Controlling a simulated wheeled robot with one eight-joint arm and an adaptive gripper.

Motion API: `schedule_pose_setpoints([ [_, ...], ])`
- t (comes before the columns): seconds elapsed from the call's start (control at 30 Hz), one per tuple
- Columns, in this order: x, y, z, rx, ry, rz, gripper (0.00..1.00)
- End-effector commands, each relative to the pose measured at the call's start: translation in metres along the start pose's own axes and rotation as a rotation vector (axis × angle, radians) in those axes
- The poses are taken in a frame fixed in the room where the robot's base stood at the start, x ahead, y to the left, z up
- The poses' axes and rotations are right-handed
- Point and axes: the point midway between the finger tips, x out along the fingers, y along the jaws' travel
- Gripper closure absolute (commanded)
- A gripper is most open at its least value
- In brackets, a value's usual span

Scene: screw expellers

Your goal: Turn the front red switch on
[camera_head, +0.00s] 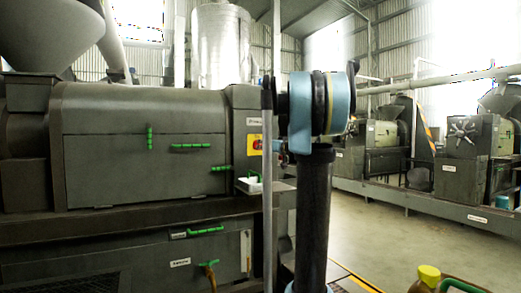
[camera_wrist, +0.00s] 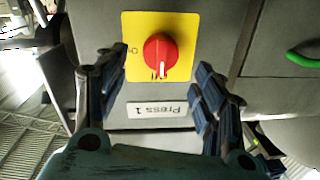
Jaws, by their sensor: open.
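The red rotary switch (camera_wrist: 160,52) sits on a yellow plate (camera_wrist: 184,26) on the grey panel in the wrist view. That view is upside down, with the white "Press 1" label (camera_wrist: 158,110) reading inverted. The knob's white pointer line points down in the picture, and a mark resembling an O is at the plate's left. My gripper (camera_wrist: 158,74) is open, with its dark fingers on either side below the knob and apart from it. In the head view the red switch (camera_head: 257,144) is small, and my arm hides most of my gripper.
The press housing (camera_head: 140,140) fills the left, with several green handles, one of them (camera_head: 190,147) on its panel. A vertical grey post (camera_head: 267,210) stands beside my arm. Open floor (camera_head: 400,235) lies to the right, with other machines (camera_head: 465,150) behind it.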

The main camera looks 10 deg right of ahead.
Motion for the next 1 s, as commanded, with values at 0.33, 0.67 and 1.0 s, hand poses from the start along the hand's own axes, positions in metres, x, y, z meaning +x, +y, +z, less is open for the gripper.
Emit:
schedule_pose_setpoints([
  [0.33, 0.049, -0.001, 0.000, 0.000, 0.000, -0.002, 0.37],
  [0.67, 0.062, 0.000, 0.000, 0.000, 0.000, 0.000, 0.37],
  [1.0, 0.061, 0.000, 0.000, 0.000, 0.000, 0.000, 0.73],
])
